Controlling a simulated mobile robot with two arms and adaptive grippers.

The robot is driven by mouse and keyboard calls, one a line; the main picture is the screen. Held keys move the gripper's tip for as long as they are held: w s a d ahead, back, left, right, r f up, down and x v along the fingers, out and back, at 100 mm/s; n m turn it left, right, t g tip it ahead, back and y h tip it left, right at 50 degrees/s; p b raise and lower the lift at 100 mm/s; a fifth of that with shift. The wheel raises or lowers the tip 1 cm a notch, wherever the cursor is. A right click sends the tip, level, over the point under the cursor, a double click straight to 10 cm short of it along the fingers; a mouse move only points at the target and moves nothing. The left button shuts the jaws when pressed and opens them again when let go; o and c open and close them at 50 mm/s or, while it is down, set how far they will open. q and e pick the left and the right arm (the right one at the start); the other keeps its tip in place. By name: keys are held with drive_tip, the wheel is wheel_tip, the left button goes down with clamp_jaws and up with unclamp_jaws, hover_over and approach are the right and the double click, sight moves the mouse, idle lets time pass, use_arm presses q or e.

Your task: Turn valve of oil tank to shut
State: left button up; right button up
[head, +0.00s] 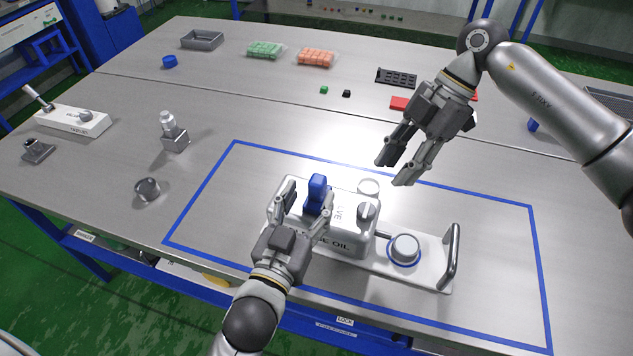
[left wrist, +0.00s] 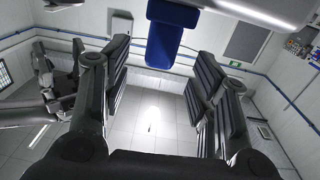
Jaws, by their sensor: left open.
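The white oil tank (head: 348,247) stands inside the blue taped rectangle, with dark "OIL" lettering on its front. A blue handle (head: 317,190) stands upright on its top, and a grey knob (head: 367,210) sits to the right beside lettering that ends in "VE". My left gripper (head: 306,208) is open, with its fingers either side of the blue handle; contact cannot be told. In the left wrist view the blue handle (left wrist: 172,30) shows at the top, between the spread fingers. My right gripper (head: 394,171) is open and empty, above and behind the tank's right side.
Right of the tank, a white base carries a round grey cap (head: 404,249) with a blue ring and an upright grey handle (head: 452,255). The taped area's right part is clear.

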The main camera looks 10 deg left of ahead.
sight(314, 189)
use_arm(q)
drive_tip(key=shift+w+d, duration=0.25)
drive_tip(key=shift+w, duration=1.05)
drive_tip(key=shift+w+d, duration=0.2)
drive_tip(key=shift+w, duration=1.1)
drive_tip(key=shift+c, duration=0.3)
clamp_jaws()
